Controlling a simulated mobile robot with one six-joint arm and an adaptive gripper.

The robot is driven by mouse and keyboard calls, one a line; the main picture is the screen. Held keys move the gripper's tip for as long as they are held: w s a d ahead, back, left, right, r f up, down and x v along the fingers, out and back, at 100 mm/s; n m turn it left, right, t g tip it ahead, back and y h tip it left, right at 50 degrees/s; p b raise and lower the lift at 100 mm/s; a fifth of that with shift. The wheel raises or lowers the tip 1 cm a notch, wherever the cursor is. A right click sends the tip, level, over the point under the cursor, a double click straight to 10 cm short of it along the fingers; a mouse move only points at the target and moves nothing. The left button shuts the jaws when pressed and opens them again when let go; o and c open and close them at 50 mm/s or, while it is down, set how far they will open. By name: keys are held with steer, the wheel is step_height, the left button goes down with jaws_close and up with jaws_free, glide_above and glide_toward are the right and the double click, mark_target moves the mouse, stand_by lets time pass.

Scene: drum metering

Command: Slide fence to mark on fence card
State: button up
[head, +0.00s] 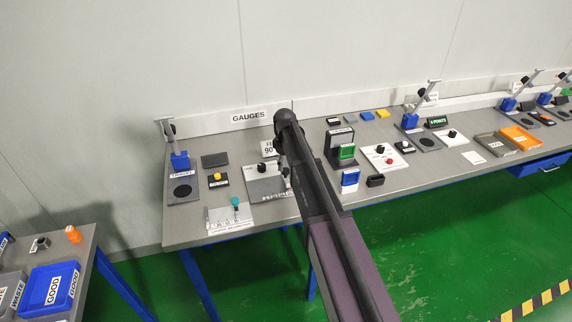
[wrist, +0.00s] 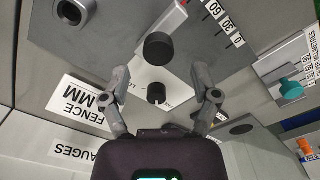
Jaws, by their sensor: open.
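The fence card (head: 268,148) stands on the bench behind the gauge plate; its number looks like 90. In the wrist view the card (wrist: 82,108) appears upside down, reading FENCE and MM. A grey gauge plate (head: 268,187) has a printed scale along its front; the scale (wrist: 225,22) shows 30 and 60 in the wrist view. A black knob (wrist: 158,48) stands just beyond my fingertips, with another black round part (wrist: 157,93) between the fingers. My gripper (wrist: 158,76) is open and points down over the plate, apart from the knob. My arm hides part of the plate in the head view.
A teal-knobbed scale (head: 236,202) lies at the front left, and a blue-clamped target stand (head: 181,163) at the left. A black holder with a green block (head: 346,152) stands right of my arm. A blue GOOD bin (head: 49,288) is on the separate left table.

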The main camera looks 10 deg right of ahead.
mark_target(286, 169)
step_height(286, 169, up, 11)
steer(key=p, duration=0.9)
steer(key=shift+d+p, duration=0.15)
steer(key=shift+p, duration=0.2)
steer(key=shift+f, duration=0.2)
step_height(286, 169, down, 14)
steer(key=b, duration=1.3)
steer(key=shift+r+b, duration=0.25)
steer(key=shift+b, duration=0.15)
